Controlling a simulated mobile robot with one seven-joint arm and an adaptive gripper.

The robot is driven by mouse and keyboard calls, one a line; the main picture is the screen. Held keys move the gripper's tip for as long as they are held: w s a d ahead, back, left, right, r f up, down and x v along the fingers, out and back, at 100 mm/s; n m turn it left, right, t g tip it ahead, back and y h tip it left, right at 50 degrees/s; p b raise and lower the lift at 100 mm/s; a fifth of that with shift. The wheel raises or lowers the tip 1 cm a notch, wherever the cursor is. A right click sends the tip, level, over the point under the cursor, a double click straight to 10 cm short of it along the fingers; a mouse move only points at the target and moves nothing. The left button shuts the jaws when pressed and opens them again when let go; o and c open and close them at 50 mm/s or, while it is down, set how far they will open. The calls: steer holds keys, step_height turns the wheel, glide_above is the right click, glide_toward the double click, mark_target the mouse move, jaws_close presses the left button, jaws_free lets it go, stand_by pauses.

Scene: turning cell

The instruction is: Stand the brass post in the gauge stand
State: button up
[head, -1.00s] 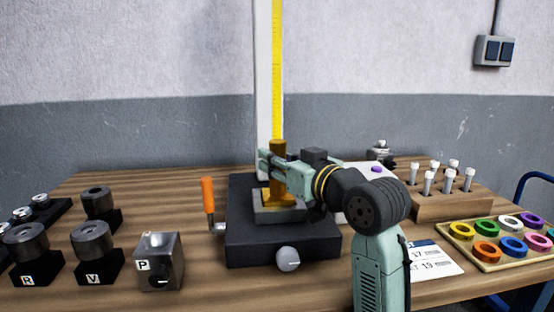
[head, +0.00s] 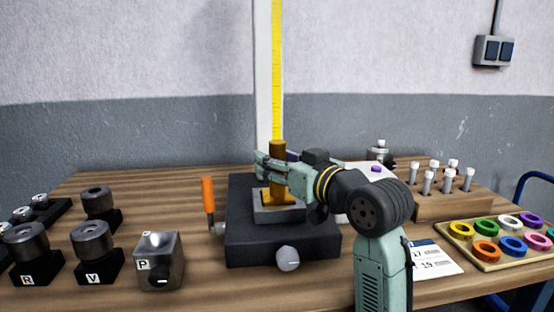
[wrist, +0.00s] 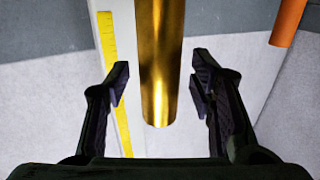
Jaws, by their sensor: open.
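The brass post (head: 278,178) stands upright in the gauge stand (head: 282,238), on the grey block at the stand's middle, in front of the yellow scale. My gripper (head: 268,172) reaches in from the right at the height of the post. In the wrist view the post (wrist: 160,65) runs between the two dark fingers of my gripper (wrist: 160,85), with a gap on both sides. The gripper is open and does not hold it. The foot of the post is partly visible in the head view.
An orange handle (head: 208,195) stands just left of the stand, and a round knob (head: 287,258) is on its front. Dark fixtures and a metal block (head: 158,260) are at the left. A rack of pins (head: 450,198) and a tray of coloured rings (head: 500,262) are at the right.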

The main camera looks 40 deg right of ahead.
steer(key=s+a, duration=0.1)
steer(key=s, duration=1)
steer(key=shift+s+r, duration=0.3)
steer(key=shift+r, duration=0.05)
